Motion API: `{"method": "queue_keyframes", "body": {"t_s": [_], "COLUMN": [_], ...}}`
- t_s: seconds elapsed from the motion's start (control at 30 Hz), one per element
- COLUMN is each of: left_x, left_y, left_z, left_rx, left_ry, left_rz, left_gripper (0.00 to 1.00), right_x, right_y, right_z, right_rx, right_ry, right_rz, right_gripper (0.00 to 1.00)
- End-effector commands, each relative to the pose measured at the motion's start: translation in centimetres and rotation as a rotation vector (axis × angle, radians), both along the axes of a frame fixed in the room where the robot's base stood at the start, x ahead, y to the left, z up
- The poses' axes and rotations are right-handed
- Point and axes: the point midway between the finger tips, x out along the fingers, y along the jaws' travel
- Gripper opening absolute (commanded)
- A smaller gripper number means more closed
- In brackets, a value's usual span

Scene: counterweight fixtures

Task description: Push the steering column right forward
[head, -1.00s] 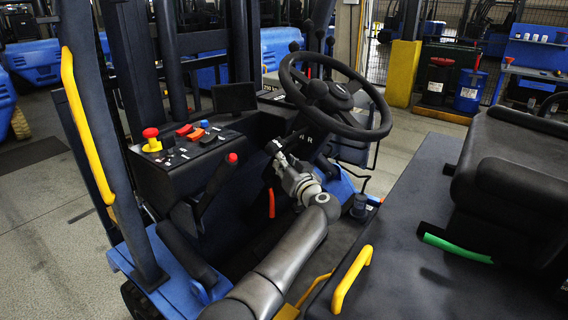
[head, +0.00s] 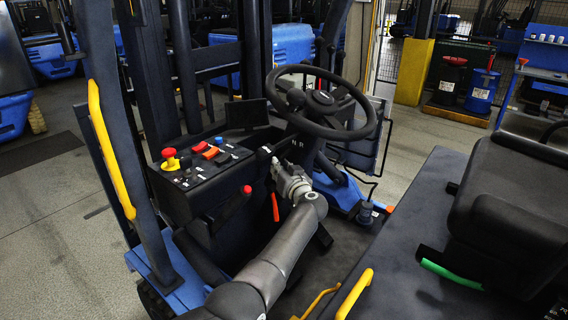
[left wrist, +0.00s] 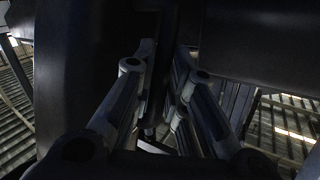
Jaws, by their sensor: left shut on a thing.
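The black steering wheel (head: 320,102) sits on top of a dark steering column (head: 304,148) marked N R, tilted toward the mast. My left gripper (head: 276,165) reaches in low on the near left side of the column. In the left wrist view its fingers (left wrist: 158,85) are shut on a dark upright part (left wrist: 164,55), probably of the column. The wrist view is dim, so I cannot tell exactly which part it is. The fingertips are hard to make out in the head view. My right gripper is not in view.
A console (head: 200,170) with red, orange and blue controls stands left of the column. A red-knobbed lever (head: 245,191) is close to my arm. The black seat (head: 500,205) is at right. A yellow handrail (head: 108,150) runs up the left post.

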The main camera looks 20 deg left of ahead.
Motion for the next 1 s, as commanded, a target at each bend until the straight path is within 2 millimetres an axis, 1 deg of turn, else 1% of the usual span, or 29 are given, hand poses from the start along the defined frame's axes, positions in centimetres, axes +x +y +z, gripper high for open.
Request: {"method": "queue_keyframes", "body": {"t_s": [0.03,0.07,0.43,0.47,0.5,0.53,0.83,0.93,1.0], "left_x": [0.0,0.1,0.1,0.0,0.0,0.0,0.0,0.1,0.1], "left_y": [0.1,0.1,0.0,0.0,0.0,0.0,0.1,0.0,0.0], "left_z": [0.4,0.3,-0.1,-0.1,-0.1,-0.1,0.0,0.6,1.4], "left_rx": [-0.003,-0.006,-0.012,-0.013,-0.013,-0.013,-0.012,-0.016,-0.016], "left_ry": [0.003,0.004,0.006,0.006,0.006,0.006,0.006,0.003,0.002], "left_rz": [0.000,-0.001,-0.003,-0.004,-0.004,-0.004,-0.003,-0.002,-0.003], "left_gripper": [0.00,0.00,0.00,0.16,0.21,0.23,0.23,0.23,0.23], "right_x": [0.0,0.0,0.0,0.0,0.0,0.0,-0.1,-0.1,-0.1], "right_y": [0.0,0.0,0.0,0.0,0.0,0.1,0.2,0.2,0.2], "right_z": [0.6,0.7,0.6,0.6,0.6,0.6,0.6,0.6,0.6], "right_rx": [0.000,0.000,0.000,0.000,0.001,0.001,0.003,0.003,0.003], "right_ry": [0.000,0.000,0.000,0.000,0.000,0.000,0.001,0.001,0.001], "right_rz": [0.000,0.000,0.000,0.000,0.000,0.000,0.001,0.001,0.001], "right_gripper": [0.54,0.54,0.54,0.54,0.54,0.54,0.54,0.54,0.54]}}
